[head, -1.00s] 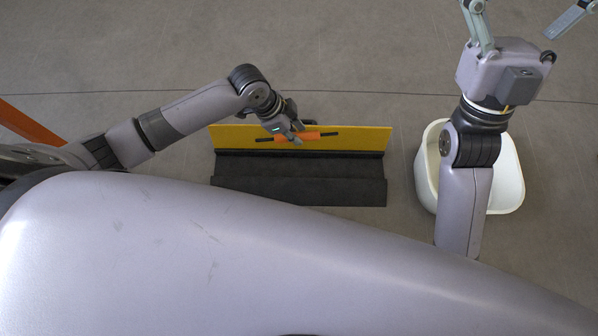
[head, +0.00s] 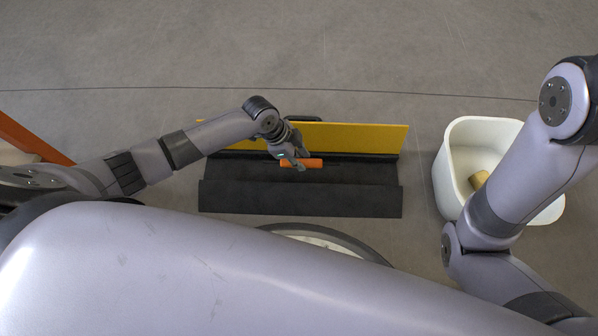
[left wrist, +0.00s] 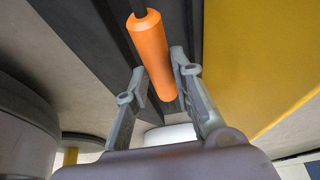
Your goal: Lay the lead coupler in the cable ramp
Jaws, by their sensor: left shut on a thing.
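The lead coupler is an orange cylinder (head: 301,163) with a black lead showing at its far end in the left wrist view (left wrist: 152,55). My left gripper (head: 294,160) is shut on it, with one finger on each side in the left wrist view (left wrist: 160,84). The cable ramp has a black base (head: 300,200) and a raised yellow lid (head: 350,137) along its back. The coupler lies lengthwise along the ramp, over the black base just in front of the lid. I cannot tell whether it touches the base. My right gripper is out of view.
A white tub (head: 446,177) stands right of the ramp, with a tan object (head: 480,180) inside. My right arm passes over its right side. An orange bar (head: 36,138) is at the left edge. The floor behind the ramp is clear.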

